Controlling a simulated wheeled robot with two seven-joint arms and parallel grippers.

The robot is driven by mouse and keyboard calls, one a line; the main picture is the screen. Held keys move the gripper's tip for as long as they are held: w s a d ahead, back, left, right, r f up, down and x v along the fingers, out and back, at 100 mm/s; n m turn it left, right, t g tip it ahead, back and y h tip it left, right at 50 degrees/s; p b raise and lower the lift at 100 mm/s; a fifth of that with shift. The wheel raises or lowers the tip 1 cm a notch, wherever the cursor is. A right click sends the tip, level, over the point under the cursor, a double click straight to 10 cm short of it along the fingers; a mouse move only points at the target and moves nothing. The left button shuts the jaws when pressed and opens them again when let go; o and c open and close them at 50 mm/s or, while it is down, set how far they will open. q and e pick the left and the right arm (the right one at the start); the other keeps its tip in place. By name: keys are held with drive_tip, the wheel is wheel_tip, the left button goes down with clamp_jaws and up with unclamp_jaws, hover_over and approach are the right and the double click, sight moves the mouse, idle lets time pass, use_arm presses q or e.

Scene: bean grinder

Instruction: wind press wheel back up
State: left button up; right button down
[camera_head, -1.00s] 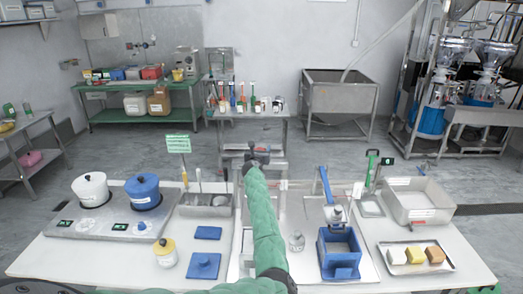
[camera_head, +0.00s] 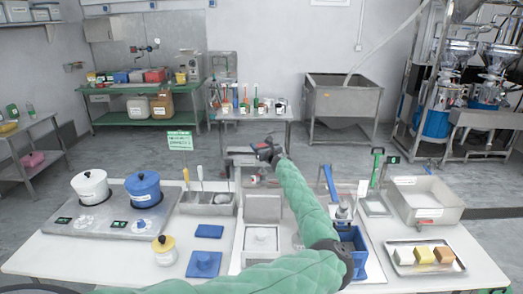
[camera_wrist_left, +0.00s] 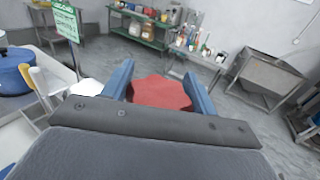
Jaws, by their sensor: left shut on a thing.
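The red press wheel (camera_wrist_left: 160,92) shows in the left wrist view with a scalloped rim, between my two blue fingers. My left gripper (camera_wrist_left: 160,84) is shut on it, one finger on each side. In the head view my left gripper (camera_head: 268,152) is at the far edge of the table above the press (camera_head: 263,208). My green arm reaches there from the lower right of the press. The wheel is mostly hidden by the gripper in the head view. My right gripper is not in view.
Left of the press are a utensil holder (camera_head: 208,203), blue pads (camera_head: 204,263), a yellow-lidded jar (camera_head: 164,250) and a blue pot (camera_head: 143,188).

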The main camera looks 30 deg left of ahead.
use_arm(q)
drive_tip(key=shift+r, duration=0.1)
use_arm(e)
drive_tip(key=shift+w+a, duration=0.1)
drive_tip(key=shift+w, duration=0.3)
use_arm(q)
drive_tip(key=o, duration=1)
